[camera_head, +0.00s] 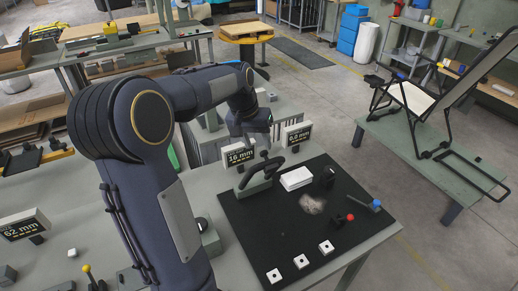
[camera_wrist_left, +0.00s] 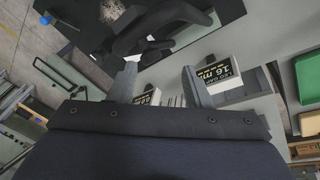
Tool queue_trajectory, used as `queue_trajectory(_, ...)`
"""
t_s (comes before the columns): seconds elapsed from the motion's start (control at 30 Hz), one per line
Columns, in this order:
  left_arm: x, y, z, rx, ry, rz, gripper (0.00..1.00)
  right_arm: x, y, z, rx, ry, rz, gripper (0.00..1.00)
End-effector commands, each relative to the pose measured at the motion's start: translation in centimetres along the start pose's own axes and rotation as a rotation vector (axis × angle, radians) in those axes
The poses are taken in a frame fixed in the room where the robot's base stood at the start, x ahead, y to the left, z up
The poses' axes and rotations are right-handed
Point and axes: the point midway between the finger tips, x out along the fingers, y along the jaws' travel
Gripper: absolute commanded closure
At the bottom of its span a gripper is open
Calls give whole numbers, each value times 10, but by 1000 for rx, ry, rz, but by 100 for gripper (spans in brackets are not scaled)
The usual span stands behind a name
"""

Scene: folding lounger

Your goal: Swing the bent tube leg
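A folding lounger (camera_head: 425,100) with a black tube frame stands on a green bench at the right of the head view. Its bent tube leg (camera_head: 470,178) is a black loop reaching over the bench's near right end. A black bent tube (camera_wrist_left: 60,72), which looks like part of the lounger, shows at the left of the left wrist view. My left gripper (camera_head: 251,143) is far from the lounger, above the grey table beside the two gauges. In the left wrist view its fingers (camera_wrist_left: 160,74) are apart, with nothing seen held between them. My right gripper is not in view.
Gauges with number displays (camera_head: 238,154) (camera_head: 296,135) stand close to my left gripper. A black curved handle (camera_head: 262,168) on a block stands just in front. A black mat (camera_head: 262,222) holds small parts. Clear floor (camera_head: 345,110) lies between table and green bench (camera_head: 400,148).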

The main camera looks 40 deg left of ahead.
Motion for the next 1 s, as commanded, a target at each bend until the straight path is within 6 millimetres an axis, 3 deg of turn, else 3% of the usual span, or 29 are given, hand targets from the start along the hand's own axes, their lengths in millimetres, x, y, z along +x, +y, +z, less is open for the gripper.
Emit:
queue_trajectory(0.1,-20,0,0,-1,4,1,55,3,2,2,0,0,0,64)
queue_trajectory(0.3,-41,-1,1,-1,1,0,55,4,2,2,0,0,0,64)
queue_trajectory(1.0,-43,-1,2,-1,-1,0,55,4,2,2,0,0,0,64)
